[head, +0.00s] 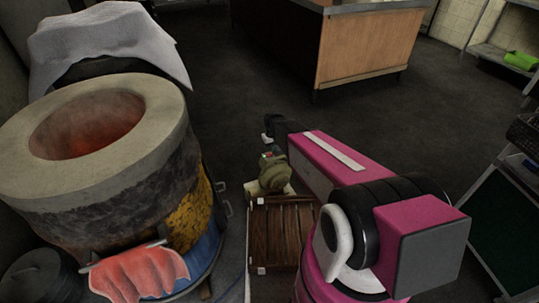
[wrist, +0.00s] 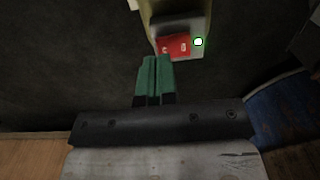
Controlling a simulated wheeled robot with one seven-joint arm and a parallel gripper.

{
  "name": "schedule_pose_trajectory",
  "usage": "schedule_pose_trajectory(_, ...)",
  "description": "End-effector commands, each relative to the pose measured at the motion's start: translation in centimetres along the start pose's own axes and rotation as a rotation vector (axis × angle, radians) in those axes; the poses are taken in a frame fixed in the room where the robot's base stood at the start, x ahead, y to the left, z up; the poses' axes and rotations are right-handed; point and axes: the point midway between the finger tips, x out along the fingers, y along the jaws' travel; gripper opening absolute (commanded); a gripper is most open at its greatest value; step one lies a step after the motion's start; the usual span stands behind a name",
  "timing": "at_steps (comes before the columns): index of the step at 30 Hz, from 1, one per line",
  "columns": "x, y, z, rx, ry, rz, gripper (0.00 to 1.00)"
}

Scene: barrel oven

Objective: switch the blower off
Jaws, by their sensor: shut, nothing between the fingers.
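The blower (head: 274,174) is a small olive-beige machine standing at the far end of a wooden crate, right of the barrel oven. In the head view my arm reaches out over the crate and the fingers are mostly hidden near the blower.
The barrel oven (head: 95,190) glows inside its open top at left, with a grey cloth (head: 110,40) behind and a red cloth (head: 138,274) on its front. The wooden crate (head: 272,235) is close to my arm. A wooden counter (head: 362,50) stands behind; open floor lies between.

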Motion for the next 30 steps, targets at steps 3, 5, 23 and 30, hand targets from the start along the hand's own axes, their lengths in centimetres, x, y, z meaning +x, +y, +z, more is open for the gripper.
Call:
schedule_pose_trajectory(3,0.2,0.0,0.0,0.000,0.000,0.000,0.00)
schedule_pose_trajectory(5,0.2,0.0,0.0,0.000,0.000,0.000,0.00)
schedule_pose_trajectory(23,1.0,0.0,0.0,0.000,0.000,0.000,0.00)
schedule_pose_trajectory(30,1.3,0.0,0.0,0.000,0.000,0.000,0.00)
